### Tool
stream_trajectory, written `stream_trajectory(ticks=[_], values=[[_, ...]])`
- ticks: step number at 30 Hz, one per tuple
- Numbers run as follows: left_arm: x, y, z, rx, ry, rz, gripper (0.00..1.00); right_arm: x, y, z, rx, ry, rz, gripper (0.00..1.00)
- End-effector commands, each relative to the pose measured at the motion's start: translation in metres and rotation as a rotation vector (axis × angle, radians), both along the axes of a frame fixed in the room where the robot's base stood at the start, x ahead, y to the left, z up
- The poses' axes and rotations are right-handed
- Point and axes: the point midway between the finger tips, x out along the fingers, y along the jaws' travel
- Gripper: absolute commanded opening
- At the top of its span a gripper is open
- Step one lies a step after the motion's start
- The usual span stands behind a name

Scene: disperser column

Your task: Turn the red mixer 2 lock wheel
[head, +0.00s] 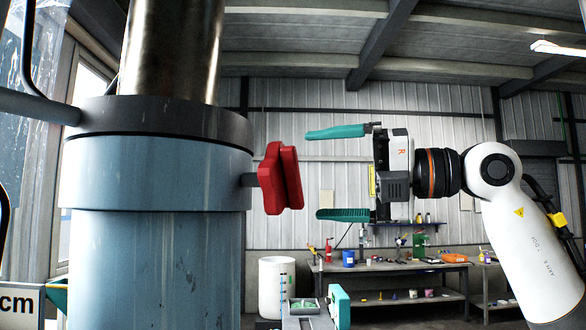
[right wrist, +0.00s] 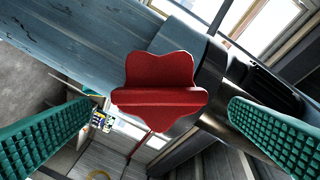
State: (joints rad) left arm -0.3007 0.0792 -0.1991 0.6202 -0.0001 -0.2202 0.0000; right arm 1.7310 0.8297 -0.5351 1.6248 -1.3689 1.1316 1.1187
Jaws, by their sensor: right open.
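The red lock wheel (head: 281,178) is a lobed knob on a short grey stub at the right side of the column's collar (head: 150,170). My right gripper (head: 313,174) comes from the right, open and empty, with one teal finger above and one below the wheel's height. Its fingertips appear just right of the wheel, apart from it. In the right wrist view, the wheel (right wrist: 160,95) sits centred between the spread ridged fingers (right wrist: 165,108), touching neither. A raised bar crosses its face. My left gripper is not in view.
The large blue-grey column (head: 150,270) with a metal upper shaft (head: 172,45) fills the left side. A grey and teal fixture (head: 340,305) stands at the bottom centre. A white barrel (head: 276,285) and a cluttered workbench (head: 400,266) stand further back. Open air surrounds the wheel's right side.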

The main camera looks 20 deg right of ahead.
Motion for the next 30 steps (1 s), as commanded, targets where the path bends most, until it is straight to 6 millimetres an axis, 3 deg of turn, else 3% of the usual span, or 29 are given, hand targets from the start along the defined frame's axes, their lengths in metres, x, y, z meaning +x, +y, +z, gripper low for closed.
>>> stream_trajectory(ticks=[3,9,21,26,30], values=[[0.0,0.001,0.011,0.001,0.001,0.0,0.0,0.014,0.02,0.003,0.0,0.003,0.003,1.0],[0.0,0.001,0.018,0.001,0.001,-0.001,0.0,0.029,0.039,0.002,0.001,0.001,0.001,1.0],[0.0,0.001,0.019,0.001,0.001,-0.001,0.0,0.033,0.044,0.0,0.002,0.0,0.0,1.0],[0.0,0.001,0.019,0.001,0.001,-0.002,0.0,0.033,0.044,0.0,0.002,0.0,0.0,0.74],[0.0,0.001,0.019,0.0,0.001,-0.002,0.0,0.033,0.044,0.0,0.0,0.0,0.0,0.71]])
